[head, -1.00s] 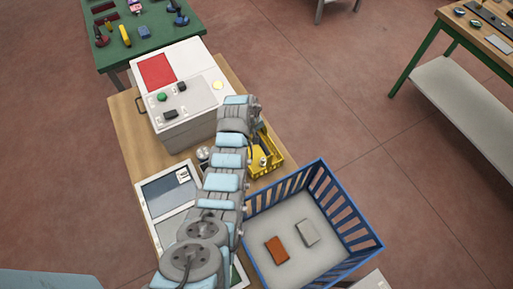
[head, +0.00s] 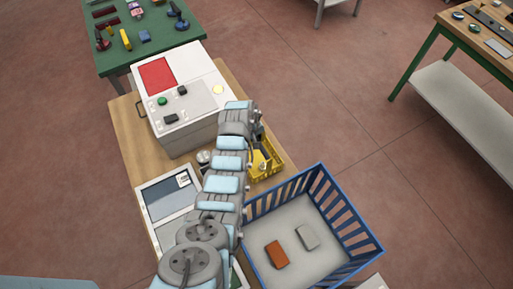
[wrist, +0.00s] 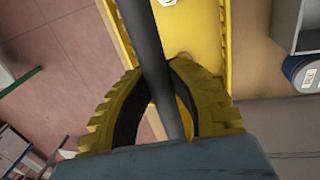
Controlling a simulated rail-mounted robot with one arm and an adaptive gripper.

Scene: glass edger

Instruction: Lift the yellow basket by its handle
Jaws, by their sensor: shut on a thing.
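The yellow basket (head: 270,170) is at the right edge of the wooden table in the head view, partly hidden by my arm. Its yellow wall and floor (wrist: 199,40) fill the top middle of the wrist view. Its dark grey bar handle (wrist: 150,45) runs down between my fingers. My gripper (wrist: 160,76) has yellow ribbed fingers with black pads, and they are closed around the handle from both sides. In the head view the fingers are mostly hidden behind my wrist. I cannot tell whether the basket's bottom touches the table.
A blue slatted crate (head: 345,225) with an orange block (head: 276,255) and a grey block (head: 306,237) stands close to the basket's lower right. A white machine (head: 190,105) is at the upper left. A tablet-like panel (head: 168,197) lies left of my arm.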

